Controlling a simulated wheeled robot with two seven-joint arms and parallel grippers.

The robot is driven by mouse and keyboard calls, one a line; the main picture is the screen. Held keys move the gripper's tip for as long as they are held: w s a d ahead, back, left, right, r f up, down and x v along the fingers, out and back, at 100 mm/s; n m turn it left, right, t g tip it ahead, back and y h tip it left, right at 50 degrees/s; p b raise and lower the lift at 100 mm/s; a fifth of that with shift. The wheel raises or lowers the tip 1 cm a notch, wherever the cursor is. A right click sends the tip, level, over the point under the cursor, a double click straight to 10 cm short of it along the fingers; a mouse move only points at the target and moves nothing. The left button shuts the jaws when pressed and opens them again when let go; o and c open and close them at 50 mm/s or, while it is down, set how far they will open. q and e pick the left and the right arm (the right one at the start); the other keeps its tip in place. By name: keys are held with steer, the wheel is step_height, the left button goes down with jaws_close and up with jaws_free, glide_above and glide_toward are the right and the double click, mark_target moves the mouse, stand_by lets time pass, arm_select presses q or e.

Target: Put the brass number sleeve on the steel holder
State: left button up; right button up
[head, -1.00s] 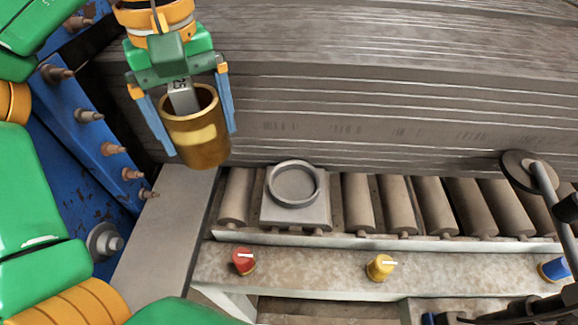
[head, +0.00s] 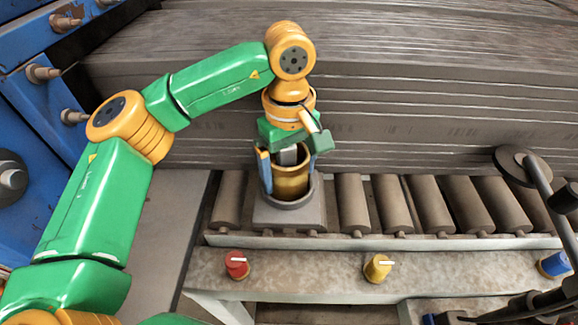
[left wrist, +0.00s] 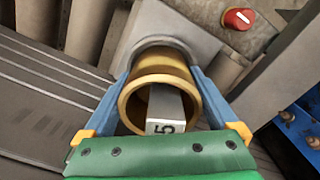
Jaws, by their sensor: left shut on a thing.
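The brass sleeve (head: 291,183) is a hollow, roughly upright cylinder with an open top. It also shows in the left wrist view (left wrist: 128,104). My left gripper (head: 289,174) is shut on it, with blue fingers on either side. A grey block marked 5 (left wrist: 165,110) shows within the sleeve's opening. The steel holder (head: 318,215) is a grey square plate with a raised ring, also in the left wrist view (left wrist: 150,22). The sleeve's lower end appears to be within the ring, hidden by its front wall. I cannot tell whether it rests on the plate. My right gripper is not seen.
The holder stands on a row of grey rollers (head: 396,205). A ledge in front carries red (head: 237,264), yellow (head: 378,268) and blue (head: 553,264) knobs. A stack of grey sheets (head: 420,110) rises behind. A blue studded frame (head: 25,110) stands left.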

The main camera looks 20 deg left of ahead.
arm_select(q)
steer(key=shift+w+f, duration=0.1)
steer(key=shift+f, duration=0.05)
steer(key=o, duration=1.6)
steer(key=shift+c, duration=0.2)
steer(key=shift+r, duration=0.55)
step_height(320, 180, up, 5)
steer(key=shift+r, duration=0.2)
step_height(320, 180, up, 6)
steer(key=shift+p, duration=1.05)
steer(key=shift+f, duration=0.1)
